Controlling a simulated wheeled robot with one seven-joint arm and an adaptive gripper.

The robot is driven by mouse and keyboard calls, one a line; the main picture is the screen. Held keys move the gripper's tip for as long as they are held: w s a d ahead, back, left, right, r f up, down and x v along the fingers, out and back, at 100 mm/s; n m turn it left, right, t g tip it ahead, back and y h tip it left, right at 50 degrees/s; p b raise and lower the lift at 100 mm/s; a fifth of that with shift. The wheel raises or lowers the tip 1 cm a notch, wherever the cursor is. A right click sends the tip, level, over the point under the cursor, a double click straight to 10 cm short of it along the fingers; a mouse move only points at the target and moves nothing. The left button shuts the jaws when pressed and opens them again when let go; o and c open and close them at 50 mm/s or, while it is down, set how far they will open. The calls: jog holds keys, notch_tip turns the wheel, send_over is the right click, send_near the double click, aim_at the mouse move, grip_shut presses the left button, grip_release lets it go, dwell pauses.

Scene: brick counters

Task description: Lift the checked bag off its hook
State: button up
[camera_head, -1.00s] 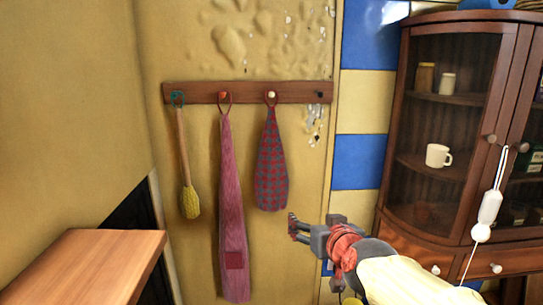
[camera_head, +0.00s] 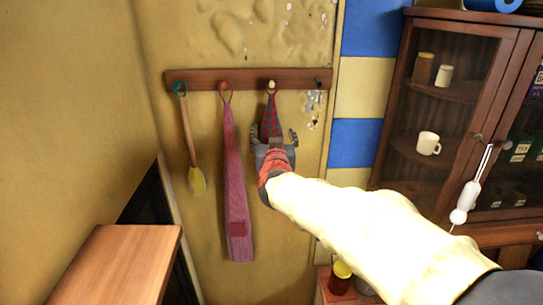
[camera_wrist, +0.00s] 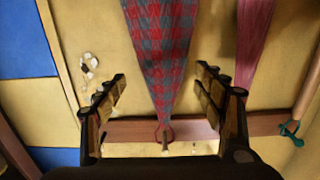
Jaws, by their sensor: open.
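The red-and-grey checked bag (camera_head: 271,118) hangs by its loop from the pale knob (camera_head: 271,84) of the wooden hook rail (camera_head: 205,79). In the head view my gripper (camera_head: 273,137) is in front of the bag and hides its lower part. In the wrist view the picture is upside down, and the bag (camera_wrist: 163,45) narrows to its loop at the knob. My gripper's open fingers (camera_wrist: 160,85) stand on either side of the bag's narrow upper part, with gaps on both sides. I cannot tell whether the bag lies at fingertip depth.
A pink cloth (camera_head: 235,180) hangs close to the left of the bag, and a yellow-headed brush (camera_head: 195,178) hangs further left. A dark wooden cabinet (camera_head: 395,108) stands at right. A wooden counter top (camera_head: 110,262) is at lower left. The rail's rightmost knob (camera_head: 318,83) is bare.

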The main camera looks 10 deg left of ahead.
aim_at(272, 126)
jog(key=p+x, duration=0.1)
jog(key=x, duration=0.4)
jog(key=shift+w+a, duration=0.1)
jog(key=shift+a, duration=0.15)
jog(key=shift+c, duration=1.4)
jog(key=c, duration=1.4)
jog(key=shift+o, duration=0.2)
jog(key=shift+r, duration=0.6)
jog(key=shift+s+r, duration=0.15)
jog(key=shift+s, duration=0.1)
jog(key=f+b+v, duration=0.1)
jog(key=b+v, duration=0.1)
jog(key=v, duration=1.5)
jog(key=shift+s+d, duration=0.25)
jog(key=shift+s, duration=0.1)
